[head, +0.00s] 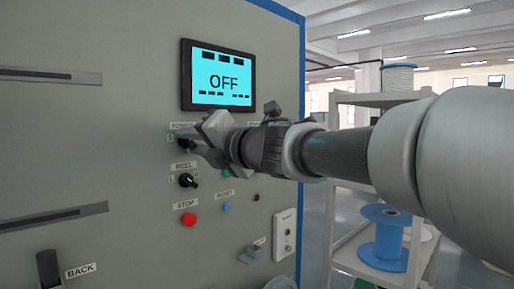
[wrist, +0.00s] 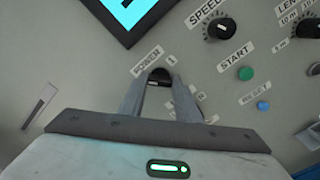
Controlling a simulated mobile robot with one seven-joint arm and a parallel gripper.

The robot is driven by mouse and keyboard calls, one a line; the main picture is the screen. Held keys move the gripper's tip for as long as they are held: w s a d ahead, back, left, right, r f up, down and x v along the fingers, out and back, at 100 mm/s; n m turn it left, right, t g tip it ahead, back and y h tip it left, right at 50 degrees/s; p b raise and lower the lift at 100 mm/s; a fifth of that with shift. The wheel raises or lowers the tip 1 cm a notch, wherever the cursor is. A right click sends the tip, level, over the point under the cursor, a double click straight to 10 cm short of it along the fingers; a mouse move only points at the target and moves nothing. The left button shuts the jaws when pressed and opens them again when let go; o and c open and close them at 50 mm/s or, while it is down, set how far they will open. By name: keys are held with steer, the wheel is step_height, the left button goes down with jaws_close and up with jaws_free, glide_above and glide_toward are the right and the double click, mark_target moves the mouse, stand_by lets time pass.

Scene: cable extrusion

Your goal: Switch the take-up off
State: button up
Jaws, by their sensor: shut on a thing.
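The take-up's grey panel (head: 100,145) carries a screen (head: 222,82) that reads OFF. Below the screen is the black POWER knob (head: 183,142), partly covered by my gripper in the head view. My gripper (wrist: 160,82) is shut on the POWER knob (wrist: 159,75), with one finger on each side of it. In the wrist view the knob's black top shows between the fingertips, under the POWER label. Its exact pointer direction is hard to tell.
Below POWER are the REEL knob (head: 188,181) and red STOP button (head: 189,219). The SPEED knob (wrist: 220,29), green START button (wrist: 246,73) and blue RESET button (wrist: 263,105) are to the right. A shelf with a blue spool (head: 385,237) stands right of the panel.

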steer(key=shift+n, duration=0.6)
steer(key=o, duration=1)
steer(key=shift+o, duration=0.2)
steer(key=p+v, duration=0.1)
steer(key=v, duration=1.6)
steer(key=shift+s+p, duration=0.25)
steer(key=shift+p, duration=0.1)
steer(key=shift+d, duration=0.15)
